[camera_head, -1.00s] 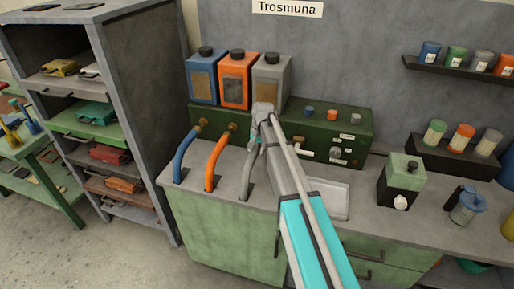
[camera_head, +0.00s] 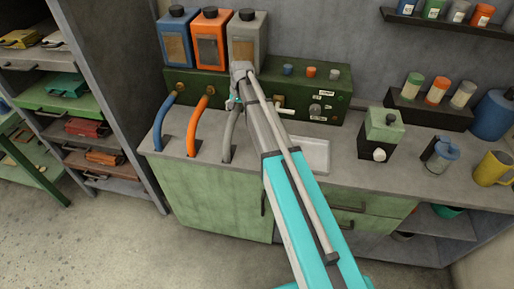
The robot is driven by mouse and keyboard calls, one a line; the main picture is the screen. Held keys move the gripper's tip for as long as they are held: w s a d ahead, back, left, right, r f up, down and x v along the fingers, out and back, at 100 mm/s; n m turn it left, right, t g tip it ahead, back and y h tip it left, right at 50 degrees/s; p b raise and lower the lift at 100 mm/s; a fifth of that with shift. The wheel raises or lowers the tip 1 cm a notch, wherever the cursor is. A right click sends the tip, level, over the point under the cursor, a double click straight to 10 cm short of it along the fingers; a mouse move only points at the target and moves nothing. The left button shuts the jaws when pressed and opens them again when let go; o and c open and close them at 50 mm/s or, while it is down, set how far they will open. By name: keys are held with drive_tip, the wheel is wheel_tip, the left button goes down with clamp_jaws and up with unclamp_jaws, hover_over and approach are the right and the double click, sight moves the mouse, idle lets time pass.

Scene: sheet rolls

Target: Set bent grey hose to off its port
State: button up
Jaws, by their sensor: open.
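The bent grey hose (camera_head: 229,138) rises from the counter in front of the green machine box (camera_head: 335,100). Its upper end is at my gripper (camera_head: 232,104), and my arm partly hides the area there. The gripper's jaws are open at the top of the hose. I cannot tell whether they are around it or beside it, or whether the hose end sits on its port.
A blue hose (camera_head: 163,123) and an orange hose (camera_head: 195,125) stand close to the left. A sink (camera_head: 310,153), a green-topped dispenser (camera_head: 381,133) and a jar (camera_head: 440,155) are to the right.

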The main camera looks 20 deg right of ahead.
drive_tip(key=w, duration=0.1)
drive_tip(key=w+d, duration=0.1)
drive_tip(key=w, duration=0.2)
drive_tip(key=shift+d, duration=0.4)
drive_tip(key=shift+w+d+r+p, duration=0.1)
drive_tip(key=shift+d+r+p, duration=0.05)
drive_tip(key=shift+r+p, duration=0.25)
wheel_tip(320, 180, up, 13)
drive_tip(key=s+d+p, duration=0.1)
drive_tip(key=d+p, duration=0.1)
drive_tip(key=p, duration=1.1)
drive_tip(key=s+f+n+b, duration=0.2)
drive_tip(key=s+f+b, duration=0.3)
drive_tip(key=s, duration=1.1)
drive_tip(key=s+a+f+n+h+b, duration=0.1)
drive_tip(key=s+f+n+b, duration=0.2)
drive_tip(key=s, duration=1.3)
wheel_tip(320, 180, down, 4)
drive_tip(key=b, duration=0.3)
drive_tip(key=shift+s+a+r+g+h, duration=0.15)
drive_tip(key=shift+s+g+h, duration=0.15)
drive_tip(key=shift+s+g, duration=0.1)
